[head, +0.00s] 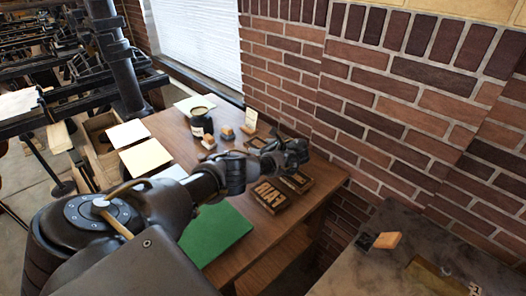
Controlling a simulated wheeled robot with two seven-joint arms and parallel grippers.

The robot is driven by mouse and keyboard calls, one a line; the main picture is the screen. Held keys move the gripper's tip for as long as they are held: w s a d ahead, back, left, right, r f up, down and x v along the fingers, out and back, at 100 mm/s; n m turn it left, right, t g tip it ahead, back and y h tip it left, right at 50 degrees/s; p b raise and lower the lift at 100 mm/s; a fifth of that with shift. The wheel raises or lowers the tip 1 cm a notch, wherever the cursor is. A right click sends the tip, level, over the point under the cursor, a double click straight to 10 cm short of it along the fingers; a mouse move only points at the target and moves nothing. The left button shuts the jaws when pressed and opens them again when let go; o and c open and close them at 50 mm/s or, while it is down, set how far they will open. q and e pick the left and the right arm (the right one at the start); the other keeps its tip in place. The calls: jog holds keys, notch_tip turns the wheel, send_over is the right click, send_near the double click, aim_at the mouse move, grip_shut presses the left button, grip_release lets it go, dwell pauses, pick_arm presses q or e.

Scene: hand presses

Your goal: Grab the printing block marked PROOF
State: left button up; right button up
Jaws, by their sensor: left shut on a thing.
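My left arm reaches across the wooden table, and my left gripper (284,156) is over its right side, near the brick wall. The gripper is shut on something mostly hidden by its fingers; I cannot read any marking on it. A dark printing block with raised tan letters reading FAIR (270,196) lies just below the gripper. Another dark block (298,182) lies beside it, to the right. More dark block shapes show around the gripper, partly covered. I cannot make out the word PROOF on any block. My right gripper is not in view.
The wooden table (176,132) also holds a dark jar (202,126), small wood-topped stamps (227,132), a small card (251,119), pale sheets (145,157) and a green mat (214,236). A brick wall (400,100) stands behind. A dark-topped surface (345,272) is at lower right.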

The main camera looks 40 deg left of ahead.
pick_arm(q)
jog(key=s+a+r, duration=0.4)
jog(key=s+r, duration=0.5)
jog(key=s, duration=0.4)
jog(key=shift+a+r+b, duration=0.2)
jog(key=shift+b, duration=0.1)
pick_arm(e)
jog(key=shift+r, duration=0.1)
